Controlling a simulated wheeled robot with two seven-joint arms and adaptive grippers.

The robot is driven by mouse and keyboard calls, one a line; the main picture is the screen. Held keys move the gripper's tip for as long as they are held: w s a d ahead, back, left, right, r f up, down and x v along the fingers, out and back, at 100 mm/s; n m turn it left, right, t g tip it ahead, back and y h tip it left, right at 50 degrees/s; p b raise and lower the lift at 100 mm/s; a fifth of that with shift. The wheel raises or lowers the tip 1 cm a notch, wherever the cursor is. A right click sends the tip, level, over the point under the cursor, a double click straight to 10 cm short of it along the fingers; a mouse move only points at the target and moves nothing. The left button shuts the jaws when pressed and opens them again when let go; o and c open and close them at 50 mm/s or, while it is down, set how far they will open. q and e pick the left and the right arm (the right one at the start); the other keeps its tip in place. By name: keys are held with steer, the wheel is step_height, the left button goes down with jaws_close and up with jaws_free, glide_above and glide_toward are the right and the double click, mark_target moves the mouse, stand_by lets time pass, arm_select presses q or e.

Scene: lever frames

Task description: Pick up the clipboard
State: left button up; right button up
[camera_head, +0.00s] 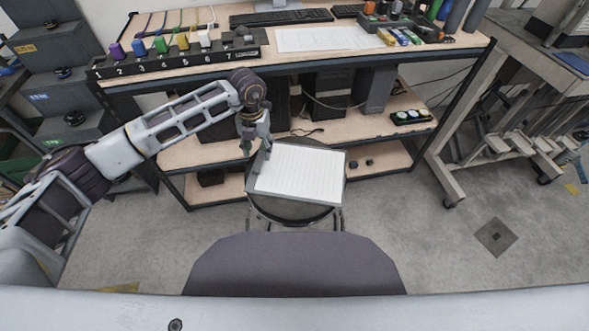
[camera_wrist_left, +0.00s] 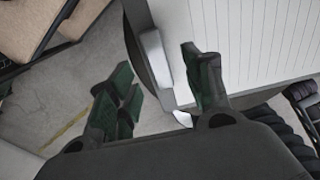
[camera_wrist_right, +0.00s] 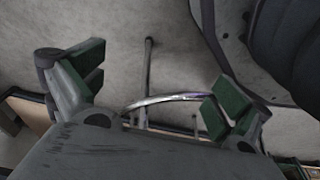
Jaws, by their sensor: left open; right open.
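The clipboard (camera_head: 301,174) with white lined paper lies on a round stool (camera_head: 262,212) in front of the workbench. My left gripper (camera_head: 257,146) is at the clipboard's upper left edge in the head view. In the left wrist view my left gripper (camera_wrist_left: 160,90) is open, one finger over the paper and the other outside the edge. The clipboard (camera_wrist_left: 245,40) and its metal clip (camera_wrist_left: 156,58) show there; whether a finger touches them I cannot tell. My right gripper (camera_wrist_right: 157,88) is open and empty, seen only in its wrist view.
The workbench (camera_head: 200,67) behind holds a numbered rack (camera_head: 180,55), a keyboard (camera_head: 281,18) and a paper sheet (camera_head: 327,38). A metal cart (camera_head: 480,110) is at right.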

mark_target(259, 161)
arm_select(q)
steer(key=shift+f, duration=0.15)
steer(key=shift+a+f, duration=0.1)
steer(key=shift+f, duration=0.55)
step_height(259, 161, down, 2)
steer(key=shift+s+a, duration=0.1)
steer(key=shift+f+b, duration=0.3)
steer(key=shift+f, duration=0.5)
arm_select(e)
steer(key=shift+w+a+r, duration=0.15)
steer(key=shift+w+r, duration=0.15)
steer(key=shift+r, duration=0.2)
steer(key=shift+w+a+r, duration=0.1)
steer(key=shift+w+r, duration=0.2)
steer(key=shift+r, duration=0.2)
steer(key=shift+s+f, duration=0.2)
arm_select(q)
jaws_close()
